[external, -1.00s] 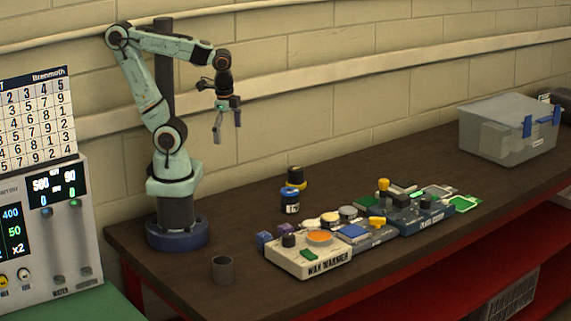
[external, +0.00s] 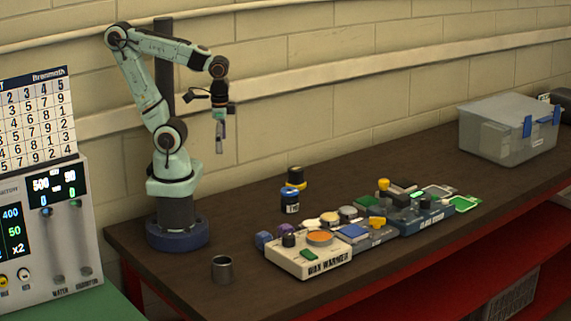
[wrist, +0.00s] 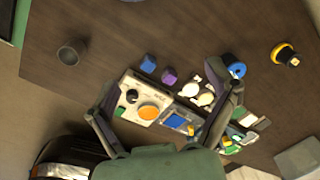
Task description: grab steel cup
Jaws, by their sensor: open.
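The steel cup (external: 222,269) is a small dark grey cylinder standing upright near the front left edge of the bench. It also shows in the wrist view (wrist: 72,53) at the upper left, with its open mouth visible. My gripper (external: 220,145) hangs high above the bench, pointing down, well above and behind the cup. In the wrist view my gripper (wrist: 165,128) has its two fingers spread apart with nothing held between them. The cup lies outside the fingers, off to the left.
A wax warmer (external: 308,257) stands right of the cup, with small blue and purple cubes (external: 264,240) by it. Control boxes (external: 420,214) and a clear lidded bin (external: 500,135) lie farther right. A blue-topped jar (external: 290,201) stands behind. The bench around the cup is clear.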

